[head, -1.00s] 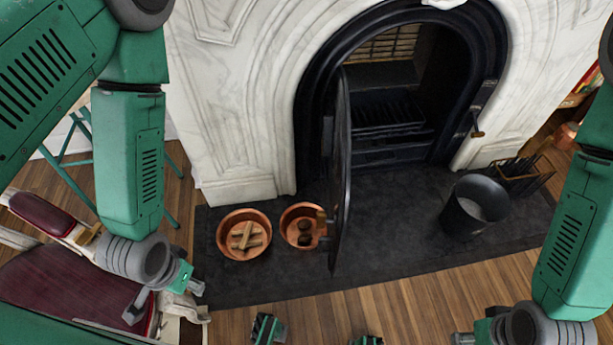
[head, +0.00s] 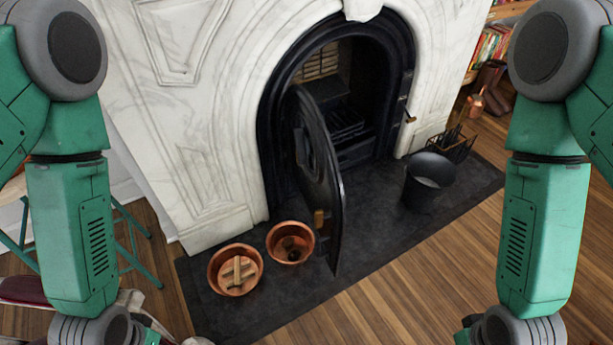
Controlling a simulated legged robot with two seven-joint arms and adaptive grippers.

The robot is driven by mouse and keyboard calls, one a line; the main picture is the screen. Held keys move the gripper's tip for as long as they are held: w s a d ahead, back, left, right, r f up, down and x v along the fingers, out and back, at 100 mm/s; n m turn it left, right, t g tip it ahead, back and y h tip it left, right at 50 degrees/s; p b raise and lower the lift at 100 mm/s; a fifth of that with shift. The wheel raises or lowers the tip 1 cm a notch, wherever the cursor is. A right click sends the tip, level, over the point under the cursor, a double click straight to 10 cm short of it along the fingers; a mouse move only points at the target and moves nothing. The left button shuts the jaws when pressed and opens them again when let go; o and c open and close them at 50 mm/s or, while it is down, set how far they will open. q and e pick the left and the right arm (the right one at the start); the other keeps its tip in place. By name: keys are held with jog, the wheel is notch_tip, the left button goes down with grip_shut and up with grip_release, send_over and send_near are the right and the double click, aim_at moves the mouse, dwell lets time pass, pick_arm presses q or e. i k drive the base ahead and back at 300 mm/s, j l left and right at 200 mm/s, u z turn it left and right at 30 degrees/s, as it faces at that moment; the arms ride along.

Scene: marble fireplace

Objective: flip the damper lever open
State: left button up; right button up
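A small dark lever with a brown knob (head: 409,119) sticks out from the right side of the black arched fireplace surround (head: 398,75); it looks like the damper lever. It hangs slightly downward, and its exact setting cannot be told. The black iron door (head: 322,180) stands swung open, with a brown handle on its edge. My arms come down at the left and right picture edges. Both wrists are at the bottom edge, well apart from the lever, and the gripper fingers are cut off below the picture.
Two copper pans (head: 236,270) (head: 291,243), holding wood pieces and dark lumps, sit on the dark hearth slab (head: 360,240) left of the door. A black bucket (head: 429,183) and a wire rack (head: 452,142) stand below the lever. The wooden floor (head: 430,270) in front is clear.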

aim_at(410, 120)
jog(key=u, duration=0.4)
jog(key=i+l+u, duration=0.15)
jog(key=l+u, duration=0.2)
jog(key=i+l+u, duration=0.1)
jog(key=l+u, duration=0.2)
jog(key=l, duration=0.2)
jog(key=l+u, duration=0.35)
jog(key=l, duration=0.15)
jog(key=l+u, duration=0.2)
jog(key=l, duration=2.35)
